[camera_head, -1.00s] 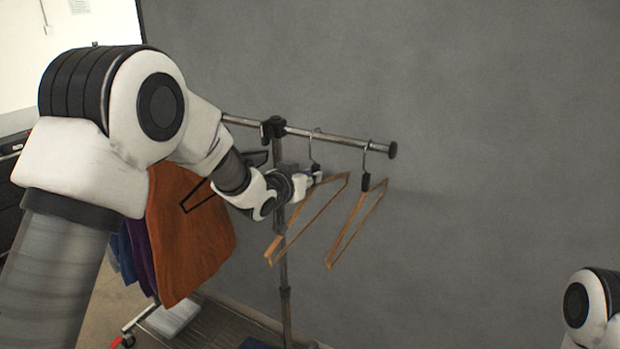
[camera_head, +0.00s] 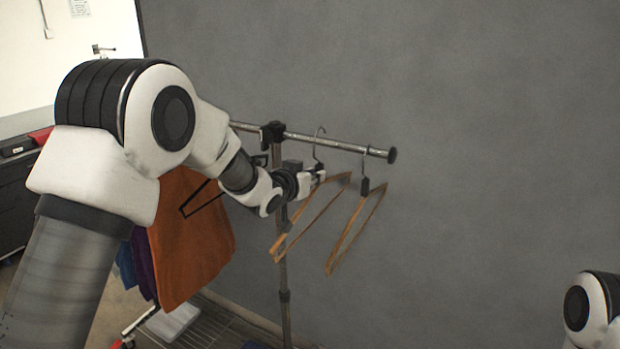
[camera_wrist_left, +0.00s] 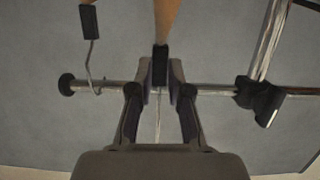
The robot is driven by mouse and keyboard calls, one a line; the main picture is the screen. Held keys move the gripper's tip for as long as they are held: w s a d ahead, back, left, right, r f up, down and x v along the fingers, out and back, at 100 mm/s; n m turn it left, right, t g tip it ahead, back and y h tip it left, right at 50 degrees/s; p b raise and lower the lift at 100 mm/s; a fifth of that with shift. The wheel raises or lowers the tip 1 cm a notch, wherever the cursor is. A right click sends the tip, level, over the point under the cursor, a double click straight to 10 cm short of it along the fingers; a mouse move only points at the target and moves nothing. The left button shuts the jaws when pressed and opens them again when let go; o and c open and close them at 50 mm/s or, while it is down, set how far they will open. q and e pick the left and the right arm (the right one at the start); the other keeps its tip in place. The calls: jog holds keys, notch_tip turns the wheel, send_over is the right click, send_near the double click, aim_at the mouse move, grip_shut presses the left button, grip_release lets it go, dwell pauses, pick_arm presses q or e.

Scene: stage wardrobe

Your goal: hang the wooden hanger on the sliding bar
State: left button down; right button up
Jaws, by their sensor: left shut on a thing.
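My left gripper (camera_head: 316,176) is shut on the wooden hanger (camera_head: 313,216) at its dark neck, just below the hook. The hanger's thin wooden frame slopes down, and the top of its metal hook (camera_head: 321,130) shows slightly above the chrome bar (camera_head: 345,145). I cannot tell whether the hook is around the bar or beside it. In the left wrist view, the fingers (camera_wrist_left: 160,75) clasp the dark neck, with the bar (camera_wrist_left: 215,91) crossing behind. My right gripper is out of view; only part of my right arm shows at lower right.
A second wooden hanger (camera_head: 347,236) hangs on the bar to the right, near the black end cap (camera_head: 392,155). The upright post (camera_head: 284,265) and its black clamp (camera_head: 272,134) stand left. An orange garment (camera_head: 190,240) hangs behind my left arm. The grey wall's right side is clear.

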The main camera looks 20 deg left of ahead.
pick_arm(q)
jog(key=shift+w+d+r, duration=0.1)
jog(key=shift+w+d, duration=0.15)
jog(key=shift+w, duration=0.7)
jog(key=shift+w+d, duration=0.2)
jog(key=shift+w, duration=0.7)
jog(key=shift+w+d, duration=0.15)
jog(key=shift+w, duration=0.7)
jog(key=shift+f, duration=0.2)
jog(key=shift+f+b, duration=1.45)
jog(key=shift+f, duration=0.45)
jog(key=c, duration=1)
grip_release()
jog(key=shift+r, duration=0.1)
